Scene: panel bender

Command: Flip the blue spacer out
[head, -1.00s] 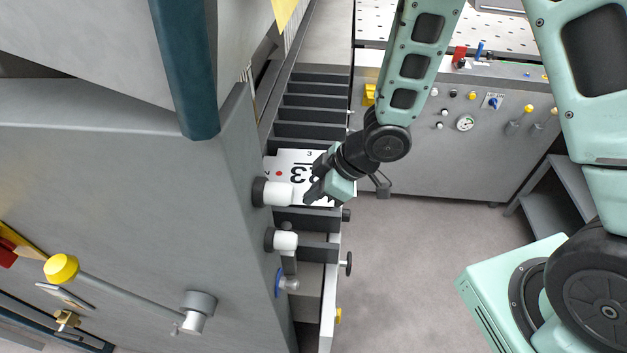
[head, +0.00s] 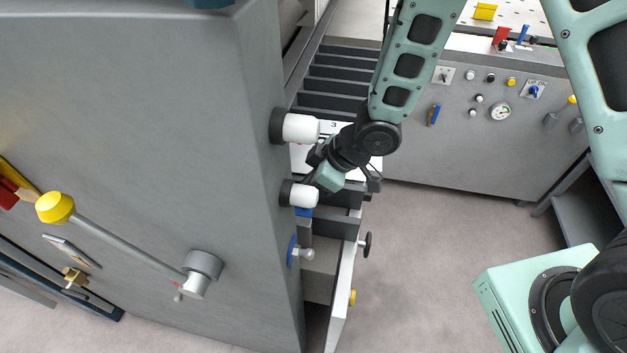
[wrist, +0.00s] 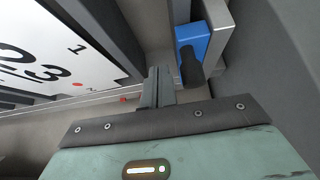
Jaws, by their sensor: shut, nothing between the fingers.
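The blue spacer (wrist: 194,40) shows in the wrist view as a blue block with a dark round knob or grip, beside a pale metal plate. In the head view a small blue piece (head: 304,212) just below the lower white-and-black cylinder looks like the same part, mostly hidden. My gripper (wrist: 157,88) is shut and empty. In the wrist view its fingertips are to the left of the blue block and a little below it, with no contact that I can make out. In the head view my gripper (head: 312,185) is beside the lower white cylinder (head: 303,195).
A white numbered plate (wrist: 55,50) lies over dark slats, left of my fingers. The big grey machine wall (head: 150,150) fills the left. A blue disc with a pale knob (head: 293,251) and an open drawer (head: 342,285) are below.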

